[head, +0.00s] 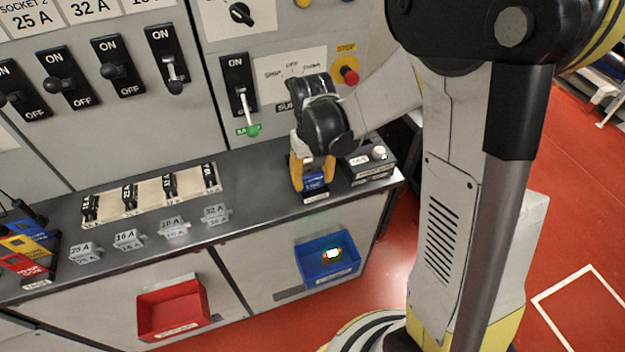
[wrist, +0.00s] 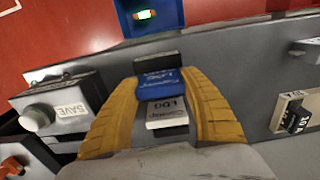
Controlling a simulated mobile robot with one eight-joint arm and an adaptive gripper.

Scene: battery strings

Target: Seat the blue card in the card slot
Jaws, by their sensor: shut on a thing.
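The blue card (head: 316,184) with a white "LOG" label is between the yellow fingers of my gripper (head: 311,176), near the right end of the grey counter. In the wrist view the card (wrist: 160,84) shows between both fingers of my gripper (wrist: 162,92), which are shut on it. A small dark block (wrist: 157,67), which looks like the card slot, is right at the card's far end. In the head view its labelled front (head: 316,197) shows just below the card. I cannot tell whether the card's lower edge is inside the slot.
A grey box with a white SAVE button (head: 379,153) stands close right of my gripper; it also shows in the wrist view (wrist: 60,105). A blue bin (head: 328,260) and red bin (head: 172,308) hang below.

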